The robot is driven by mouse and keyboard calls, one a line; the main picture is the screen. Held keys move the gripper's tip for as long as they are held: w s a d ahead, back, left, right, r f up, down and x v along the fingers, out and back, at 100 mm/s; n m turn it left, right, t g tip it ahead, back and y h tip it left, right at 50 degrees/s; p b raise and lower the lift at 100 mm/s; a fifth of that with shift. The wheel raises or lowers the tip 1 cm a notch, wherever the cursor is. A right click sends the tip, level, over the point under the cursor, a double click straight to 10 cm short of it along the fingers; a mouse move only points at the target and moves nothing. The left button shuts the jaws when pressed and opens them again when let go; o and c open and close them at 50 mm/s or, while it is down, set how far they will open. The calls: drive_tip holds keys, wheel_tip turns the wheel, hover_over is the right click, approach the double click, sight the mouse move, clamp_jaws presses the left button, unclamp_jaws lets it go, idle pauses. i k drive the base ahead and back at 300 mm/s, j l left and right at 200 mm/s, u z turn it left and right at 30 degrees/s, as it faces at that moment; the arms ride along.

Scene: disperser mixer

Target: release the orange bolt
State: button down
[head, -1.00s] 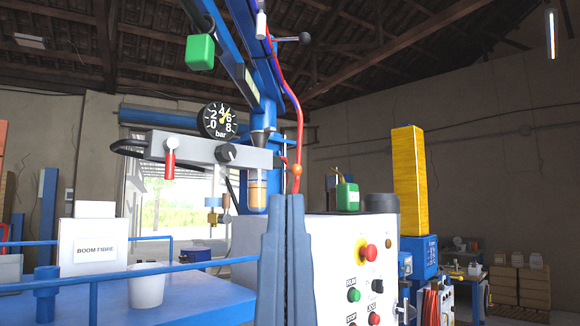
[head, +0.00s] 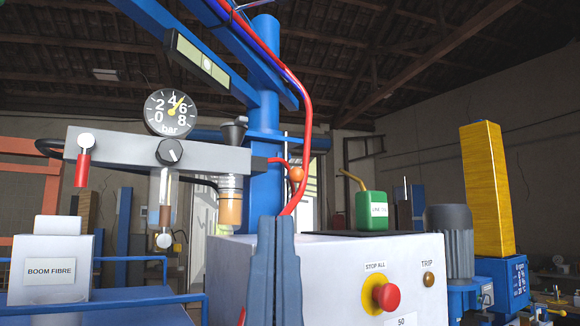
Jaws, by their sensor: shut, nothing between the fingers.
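The orange bolt (head: 297,174) shows as a small round orange head beside the blue column, where a red hose passes close to it. Whether it touches the hose or is fixed to the column I cannot tell. My gripper (head: 276,222) points up from the bottom of the head view, its two grey-blue fingers together with nothing between them. Its tips are below and slightly left of the bolt in the picture, with a visible gap. The fingers hide part of the column's lower end and the left front of the white cabinet.
A grey bar with a pressure gauge (head: 171,112) and hanging filter bowls is left of the column. The white cabinet (head: 335,260) carries a red stop button (head: 386,297) and a green can (head: 371,210). A motor (head: 450,240) and a yellow column (head: 483,190) stand right.

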sight(296, 175)
drive_tip(key=i+l+u, duration=0.2)
drive_tip(key=l, duration=0.3)
drive_tip(key=l+u, duration=0.2)
drive_tip(key=l, duration=0.35)
drive_tip(key=i+l+u, duration=0.2)
drive_tip(key=l, duration=0.35)
drive_tip(key=k, duration=0.05)
